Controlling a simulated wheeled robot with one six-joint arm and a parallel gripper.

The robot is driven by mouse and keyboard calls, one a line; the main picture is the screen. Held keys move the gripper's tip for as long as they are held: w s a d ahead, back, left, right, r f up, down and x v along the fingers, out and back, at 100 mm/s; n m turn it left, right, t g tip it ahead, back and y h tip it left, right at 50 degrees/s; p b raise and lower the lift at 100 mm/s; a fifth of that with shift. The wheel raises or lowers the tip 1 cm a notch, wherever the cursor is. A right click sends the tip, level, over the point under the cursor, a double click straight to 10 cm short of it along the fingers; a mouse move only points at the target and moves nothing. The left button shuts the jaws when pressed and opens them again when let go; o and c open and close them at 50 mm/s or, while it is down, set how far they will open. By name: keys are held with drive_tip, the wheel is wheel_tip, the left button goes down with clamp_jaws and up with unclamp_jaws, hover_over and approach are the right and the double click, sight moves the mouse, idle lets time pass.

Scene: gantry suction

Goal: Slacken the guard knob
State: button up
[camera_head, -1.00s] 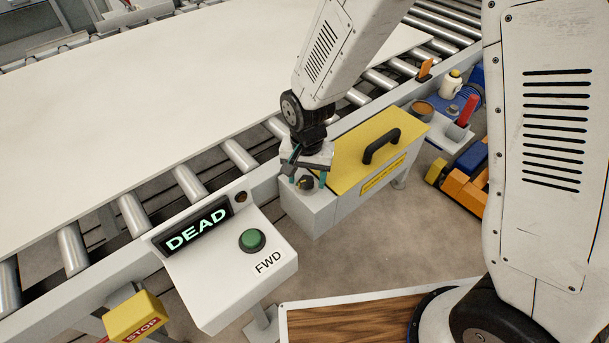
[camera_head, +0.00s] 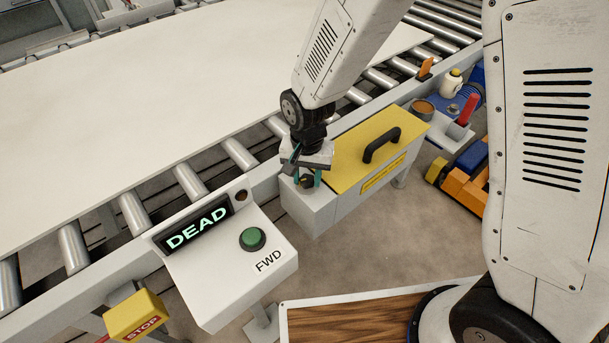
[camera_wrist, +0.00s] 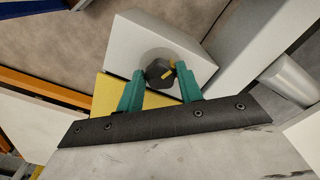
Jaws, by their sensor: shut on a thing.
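The guard knob (camera_wrist: 159,72) is a dark knob with a yellow mark, on the grey end block (camera_head: 309,204) beside the yellow guard cover (camera_head: 350,155). In the head view the knob (camera_head: 306,182) shows between my fingers. My gripper (camera_wrist: 160,78) points down over it, with its teal fingers on either side, shut on the knob. In the head view my gripper (camera_head: 307,178) partly hides the knob. The guard cover has a black handle (camera_head: 381,146) and lies flat.
A white console with a display reading DEAD (camera_head: 197,230) and a green FWD button (camera_head: 252,239) stands to the left. A yellow STOP box (camera_head: 136,316) is at lower left. A big pale sheet (camera_head: 180,95) lies on the rollers behind. A small tray of bottles and tools stands at right.

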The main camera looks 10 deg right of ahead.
sight(307, 178)
drive_tip(key=shift+w+r+n, duration=0.1)
drive_tip(key=shift+w+n, duration=0.05)
drive_tip(key=shift+n, duration=0.25)
idle(1.4)
drive_tip(key=o, duration=1)
wheel_tip(307, 178, up, 8)
drive_tip(key=shift+f, duration=0.1)
